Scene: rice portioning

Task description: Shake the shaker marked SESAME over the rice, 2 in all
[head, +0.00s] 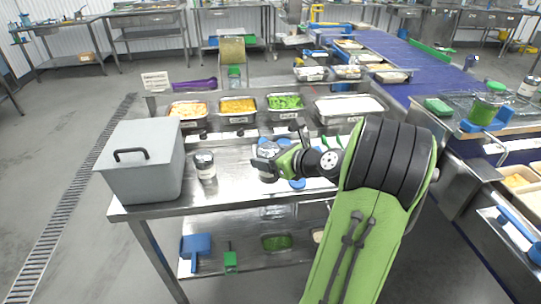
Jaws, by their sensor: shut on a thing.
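My gripper (268,165) is over the steel worktable, left of my green and black arm. It is shut on a small, pale, shaker-like container (269,147); the fingers partly hide it, and I cannot read a label. Another shaker (205,167) with a dark top and a pale label stands upright on the table, left of my gripper; its marking is too small to read. A wide pan of white food (348,105), which looks like rice, is at the right of the pan row behind my gripper.
A grey lidded box (143,160) stands on the table's left end. Pans of orange (188,110), yellow (238,106) and green (285,102) food line the back. Filled trays (311,73) sit by the blue conveyor (390,50). Bare table (225,192) shows at the front.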

